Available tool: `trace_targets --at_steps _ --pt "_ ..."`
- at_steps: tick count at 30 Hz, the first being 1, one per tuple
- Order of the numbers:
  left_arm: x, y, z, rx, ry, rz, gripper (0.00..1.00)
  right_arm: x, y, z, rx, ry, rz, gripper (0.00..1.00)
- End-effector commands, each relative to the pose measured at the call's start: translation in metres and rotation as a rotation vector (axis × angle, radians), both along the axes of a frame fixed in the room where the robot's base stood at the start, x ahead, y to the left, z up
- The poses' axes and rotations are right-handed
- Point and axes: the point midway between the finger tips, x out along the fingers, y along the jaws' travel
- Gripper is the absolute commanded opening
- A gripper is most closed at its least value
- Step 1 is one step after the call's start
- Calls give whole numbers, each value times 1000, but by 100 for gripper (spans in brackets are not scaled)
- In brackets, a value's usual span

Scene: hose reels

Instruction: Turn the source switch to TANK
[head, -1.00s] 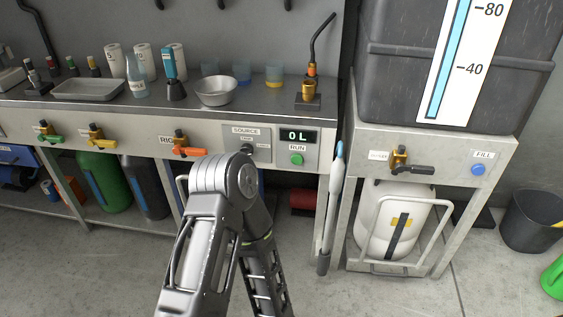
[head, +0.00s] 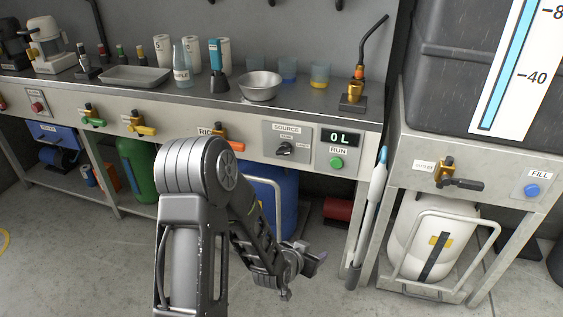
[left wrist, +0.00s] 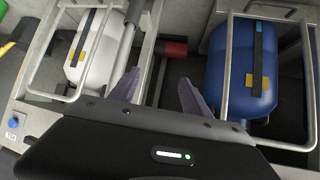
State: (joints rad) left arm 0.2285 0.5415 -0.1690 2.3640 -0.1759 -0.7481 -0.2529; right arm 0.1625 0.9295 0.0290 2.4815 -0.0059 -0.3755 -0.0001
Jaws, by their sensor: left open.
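The source switch (head: 285,149) is a dark knob on a grey plate labelled SOURCE, on the front panel of the bench, left of the 0 L display (head: 339,138) and the green RUN button (head: 336,163). Which way its pointer stands is too small to tell. My left gripper (head: 318,258) is below and slightly right of the switch, low in front of the bench and apart from it. In the left wrist view its two fingers (left wrist: 157,92) are spread with nothing between them. The switch is not in the left wrist view. My right gripper is in neither view.
Valves with green, yellow and orange handles line the panel, the orange one (head: 222,142) partly behind my arm. A blue canister (head: 275,200) stands under the bench. A wand (head: 369,215) hangs at its right end. A tank stand (head: 460,147) with an outlet valve (head: 446,172) is at right.

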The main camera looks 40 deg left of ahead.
Motion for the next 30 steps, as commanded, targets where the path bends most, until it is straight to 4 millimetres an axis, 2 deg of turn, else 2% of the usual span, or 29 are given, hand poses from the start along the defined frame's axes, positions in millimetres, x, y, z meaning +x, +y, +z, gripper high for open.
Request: trace_targets --at_steps 1,3,6,9,13,23,30 --pt "22 41 32 100 -129 26 56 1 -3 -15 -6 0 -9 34" --pt "39 89 83 239 -278 56 56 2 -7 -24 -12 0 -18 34" --pt "44 139 146 406 -431 98 56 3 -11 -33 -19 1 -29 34" --pt "41 165 186 510 -518 125 56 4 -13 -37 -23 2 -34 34" --pt "38 176 204 556 -550 138 56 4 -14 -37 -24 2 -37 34" --pt "41 175 202 553 -549 136 56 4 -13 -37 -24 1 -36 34" --pt "64 182 201 552 -549 133 56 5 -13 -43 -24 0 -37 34"
